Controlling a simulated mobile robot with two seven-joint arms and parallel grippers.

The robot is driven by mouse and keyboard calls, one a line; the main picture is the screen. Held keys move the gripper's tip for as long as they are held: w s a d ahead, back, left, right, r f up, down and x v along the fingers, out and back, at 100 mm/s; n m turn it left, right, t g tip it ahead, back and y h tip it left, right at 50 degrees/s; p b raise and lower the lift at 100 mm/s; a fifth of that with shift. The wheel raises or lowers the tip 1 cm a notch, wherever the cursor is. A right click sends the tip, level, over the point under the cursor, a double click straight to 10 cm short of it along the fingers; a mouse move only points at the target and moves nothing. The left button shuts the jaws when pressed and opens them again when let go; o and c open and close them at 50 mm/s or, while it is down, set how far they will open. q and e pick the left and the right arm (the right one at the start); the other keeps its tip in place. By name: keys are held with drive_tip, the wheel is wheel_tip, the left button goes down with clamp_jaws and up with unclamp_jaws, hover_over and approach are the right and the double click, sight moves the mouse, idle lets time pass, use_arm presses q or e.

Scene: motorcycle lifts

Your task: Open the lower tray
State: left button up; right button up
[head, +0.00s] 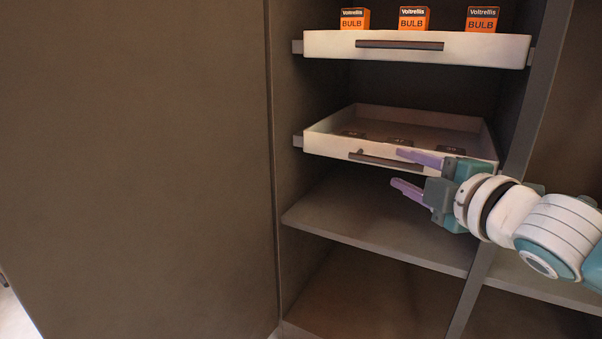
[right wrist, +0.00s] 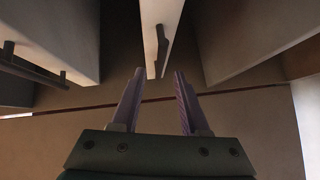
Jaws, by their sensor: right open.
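The lower tray (head: 320,143) is a shallow white tray with a dark bar handle (head: 368,158) on its front. Its inside is visible from above and holds several flat dark squares but no boxes. My right gripper (head: 398,168) is in front of the tray's right half, its purple fingers open and empty, one higher than the other. In the right wrist view, the tray front (right wrist: 153,30) and its handle (right wrist: 162,48) show just beyond and between the open fingertips (right wrist: 158,75). I see no contact with the handle. My left gripper is out of view.
An upper white tray (head: 330,46) with its own dark handle (head: 400,45) carries orange bulb boxes (head: 414,18). A bare shelf (head: 375,225) lies below the lower tray. A cabinet upright (head: 535,100) stands at right; a large brown panel (head: 140,170) fills the left.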

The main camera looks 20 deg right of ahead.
sight(389, 163)
drive_tip(key=shift+w+d+f+b, duration=0.1)
drive_tip(key=shift+w+b, duration=0.25)
drive_tip(key=shift+w, duration=0.5)
drive_tip(key=shift+w+d+f+b, duration=0.1)
drive_tip(key=shift+w+b, duration=0.2)
drive_tip(key=shift+w, duration=0.55)
clamp_jaws()
